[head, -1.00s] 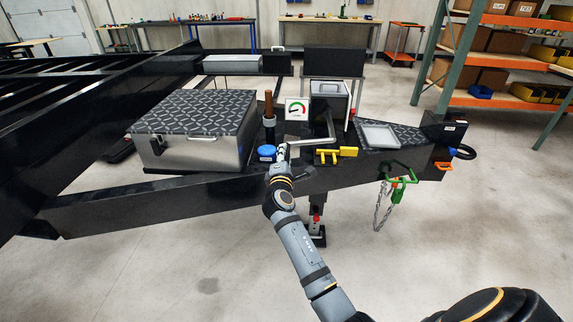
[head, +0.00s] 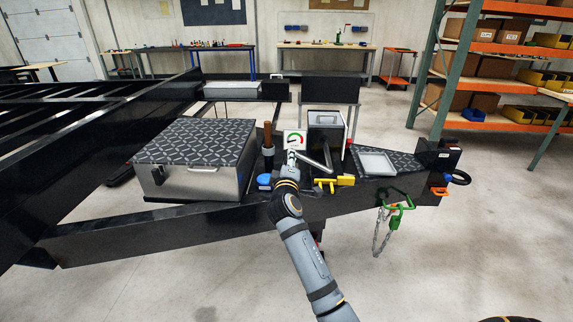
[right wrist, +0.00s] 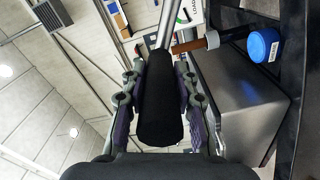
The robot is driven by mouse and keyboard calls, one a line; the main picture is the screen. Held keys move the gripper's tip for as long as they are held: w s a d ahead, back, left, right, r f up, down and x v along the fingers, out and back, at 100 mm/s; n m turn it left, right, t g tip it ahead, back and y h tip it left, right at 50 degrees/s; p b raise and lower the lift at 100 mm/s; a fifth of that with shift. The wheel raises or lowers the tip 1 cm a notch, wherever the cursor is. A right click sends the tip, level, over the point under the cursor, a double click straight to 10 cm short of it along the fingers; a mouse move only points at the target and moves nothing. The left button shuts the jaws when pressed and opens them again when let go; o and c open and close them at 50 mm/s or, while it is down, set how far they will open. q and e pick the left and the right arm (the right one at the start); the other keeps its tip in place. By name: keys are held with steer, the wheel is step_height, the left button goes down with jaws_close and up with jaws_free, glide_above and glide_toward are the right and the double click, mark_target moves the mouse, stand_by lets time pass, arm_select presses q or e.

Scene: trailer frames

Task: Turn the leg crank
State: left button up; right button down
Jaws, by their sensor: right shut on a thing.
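The leg crank (head: 314,161) is a thin grey bent bar on the trailer tongue, in front of a silver box with an open front. In the head view its bar slopes down to the right from my right gripper (head: 291,160). In the right wrist view my right gripper (right wrist: 160,100) is closed around the crank's black grip (right wrist: 157,112), with a finger on each side. The grey crank rod (right wrist: 167,22) runs up beyond the grip. The trailer leg below is mostly hidden behind my right arm. My left gripper is out of view.
A yellow handle (head: 345,180) sits to the right. Shelving stands at right; floor in front is clear.

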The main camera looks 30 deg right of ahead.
steer(key=shift+r, duration=0.3)
steer(key=c, duration=1)
jaws_free()
steer(key=shift+d+f, duration=0.1)
steer(key=shift+d, duration=0.05)
steer(key=v, duration=0.7)
steer(key=shift+s+a, duration=0.2)
steer(key=shift+s, duration=0.05)
